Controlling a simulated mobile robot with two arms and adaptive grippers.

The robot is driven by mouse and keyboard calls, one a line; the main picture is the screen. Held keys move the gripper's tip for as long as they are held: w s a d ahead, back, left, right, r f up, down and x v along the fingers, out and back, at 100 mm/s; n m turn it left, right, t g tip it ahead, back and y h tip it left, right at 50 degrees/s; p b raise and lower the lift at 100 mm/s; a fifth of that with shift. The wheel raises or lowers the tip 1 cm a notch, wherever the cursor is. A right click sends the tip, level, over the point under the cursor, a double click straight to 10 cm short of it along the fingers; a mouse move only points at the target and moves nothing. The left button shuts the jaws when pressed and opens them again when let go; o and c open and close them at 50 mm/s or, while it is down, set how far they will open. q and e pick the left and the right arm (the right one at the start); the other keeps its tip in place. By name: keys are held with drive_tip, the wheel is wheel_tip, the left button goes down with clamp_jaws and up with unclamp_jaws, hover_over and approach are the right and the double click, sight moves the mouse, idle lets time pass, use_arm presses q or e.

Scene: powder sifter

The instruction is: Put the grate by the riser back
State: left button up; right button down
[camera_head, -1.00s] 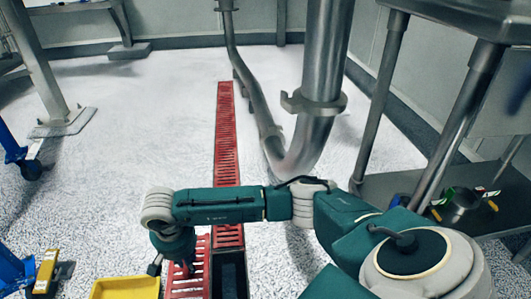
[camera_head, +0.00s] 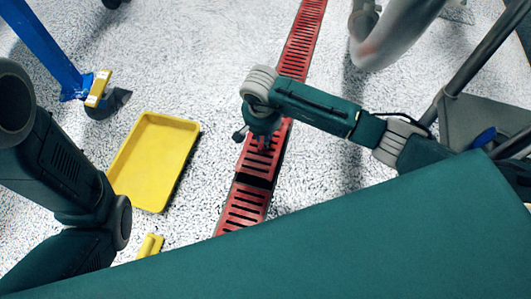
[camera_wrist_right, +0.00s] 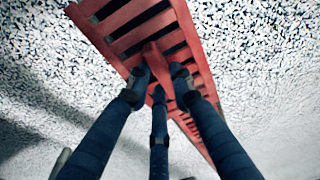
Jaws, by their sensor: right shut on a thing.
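The red slotted grate (camera_head: 259,160) is in line with the floor channel, below my right gripper (camera_head: 264,143). In the right wrist view its slats (camera_wrist_right: 150,25) run diagonally, and the fingers (camera_wrist_right: 162,75) are closed on a bar of the grate. A dark gap (camera_head: 251,182) shows at its near end, before another red grate section (camera_head: 242,207). I cannot tell whether the held grate lies flush or slightly raised. The grey riser pipe (camera_head: 400,35) stands right of the channel. My left arm shows at the left, but its gripper is out of view.
A yellow tray (camera_head: 155,160) lies on the speckled floor left of the channel. A yellow-handled tool (camera_head: 150,246) is below it, and a yellow and grey one (camera_head: 100,92) is near a blue leg (camera_head: 45,45). More red grating (camera_head: 303,40) continues far up the channel.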

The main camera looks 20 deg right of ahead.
wheel_tip(320, 180, down, 7)
drive_tip(key=b, duration=0.3)
drive_tip(key=shift+r+b, duration=0.2)
drive_tip(key=shift+b, duration=0.1)
drive_tip(key=shift+r, duration=0.15)
drive_tip(key=shift+f, duration=0.2)
drive_tip(key=c, duration=1.5)
unclamp_jaws()
drive_tip(key=shift+r, duration=0.1)
